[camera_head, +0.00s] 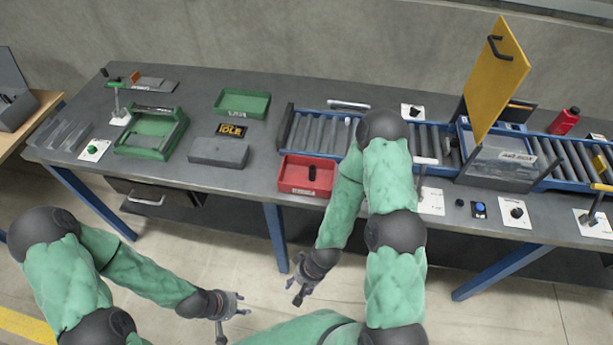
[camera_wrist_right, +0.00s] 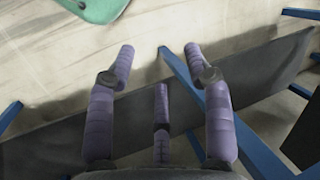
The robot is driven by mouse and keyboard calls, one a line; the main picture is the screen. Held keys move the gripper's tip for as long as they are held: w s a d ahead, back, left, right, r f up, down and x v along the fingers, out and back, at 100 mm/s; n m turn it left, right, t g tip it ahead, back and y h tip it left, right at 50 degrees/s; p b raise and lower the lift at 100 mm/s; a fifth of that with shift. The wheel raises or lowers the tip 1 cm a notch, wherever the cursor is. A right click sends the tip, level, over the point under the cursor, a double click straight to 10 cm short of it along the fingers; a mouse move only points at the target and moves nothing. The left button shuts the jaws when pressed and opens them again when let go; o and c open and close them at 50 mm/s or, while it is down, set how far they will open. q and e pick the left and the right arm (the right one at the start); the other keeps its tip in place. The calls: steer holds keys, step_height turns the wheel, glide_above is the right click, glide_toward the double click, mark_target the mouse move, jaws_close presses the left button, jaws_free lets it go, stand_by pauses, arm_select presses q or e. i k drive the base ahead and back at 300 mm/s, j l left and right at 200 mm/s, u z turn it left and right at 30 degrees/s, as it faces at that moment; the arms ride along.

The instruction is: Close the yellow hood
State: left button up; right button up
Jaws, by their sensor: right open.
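The yellow hood (camera_head: 497,80) stands raised and nearly upright at the right of the head view. A black handle (camera_head: 497,47) is on its face near the top. Below it is a grey box-like station (camera_head: 497,162) with a white label, set in the roller conveyor. My right gripper (camera_head: 299,292) hangs low in front of the table, far to the left of the hood and below it. In the right wrist view its fingers (camera_wrist_right: 158,52) are apart with nothing between them. My left gripper (camera_head: 232,324) is low at the bottom left, empty, with its fingers spread.
A red bin (camera_head: 307,176) sits at the table's front edge. The roller conveyor (camera_head: 573,156) runs along the right part, with a red bottle (camera_head: 564,121) behind it. Knobs and a blue button (camera_head: 480,208) line the front right. My right upper arm crosses the view before the conveyor.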

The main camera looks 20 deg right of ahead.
mark_target(501, 66)
steer(key=z, duration=1.9)
steer(key=i+l, duration=0.15)
steer(key=i+l+z, duration=0.1)
steer(key=l, duration=0.3)
